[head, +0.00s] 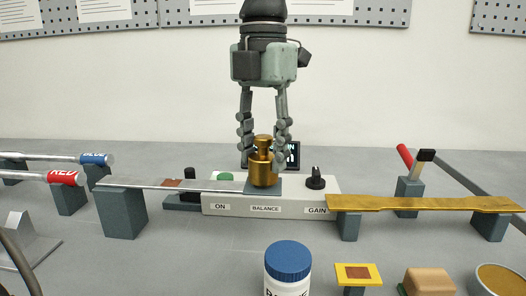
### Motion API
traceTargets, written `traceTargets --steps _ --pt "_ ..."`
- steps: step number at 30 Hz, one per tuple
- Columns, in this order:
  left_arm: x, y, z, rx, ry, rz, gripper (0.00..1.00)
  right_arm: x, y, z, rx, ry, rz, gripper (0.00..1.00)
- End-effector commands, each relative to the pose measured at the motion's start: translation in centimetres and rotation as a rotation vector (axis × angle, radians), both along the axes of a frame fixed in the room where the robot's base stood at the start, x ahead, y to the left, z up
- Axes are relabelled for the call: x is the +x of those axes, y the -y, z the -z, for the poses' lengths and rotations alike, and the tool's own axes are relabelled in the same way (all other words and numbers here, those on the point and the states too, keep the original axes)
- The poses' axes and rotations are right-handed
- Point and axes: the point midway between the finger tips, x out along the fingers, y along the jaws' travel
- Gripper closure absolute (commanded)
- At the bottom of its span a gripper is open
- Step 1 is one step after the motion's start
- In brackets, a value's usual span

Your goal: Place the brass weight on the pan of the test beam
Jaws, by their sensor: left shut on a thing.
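The brass weight (263,171) is upright near the middle of the head view. My left gripper (263,160) points straight down from above, with its fingers on either side of the weight's upper part, shut on it. The weight's base is at a small grey pan (279,191) at the right end of a thin silver beam (200,185), which comes from a dark grey block (122,212) at left. The base seems to meet the pan; I cannot tell whether it rests there or hovers. My right gripper is not in view.
A white balance box (235,208) with a black gain knob (316,179) stands behind the beam. A brass strip (425,203) spans two blocks at right. A blue-capped jar (288,262) stands in front. Red (66,178) and blue (96,159) labelled rods lie at left.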

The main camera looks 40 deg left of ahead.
Motion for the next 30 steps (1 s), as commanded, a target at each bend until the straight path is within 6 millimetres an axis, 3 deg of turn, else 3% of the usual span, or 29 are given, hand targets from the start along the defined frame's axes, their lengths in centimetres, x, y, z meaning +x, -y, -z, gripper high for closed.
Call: traceTargets --steps 15,16,18,21,30 --pt "0.03 0.02 0.86 -0.001 0.004 -0.001 1.00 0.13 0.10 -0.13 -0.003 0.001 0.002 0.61" --pt "-0.01 0.00 0.90 0.000 0.001 -0.001 0.56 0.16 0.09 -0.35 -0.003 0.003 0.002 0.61" --pt "-0.02 0.00 0.89 0.000 0.001 -0.001 0.48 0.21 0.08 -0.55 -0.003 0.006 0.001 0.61" --pt "-0.02 0.00 0.88 0.000 0.001 0.000 0.39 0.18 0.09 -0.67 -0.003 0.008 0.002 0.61" --pt "-0.02 0.00 0.67 0.000 0.001 0.000 0.39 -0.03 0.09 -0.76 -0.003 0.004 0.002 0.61"
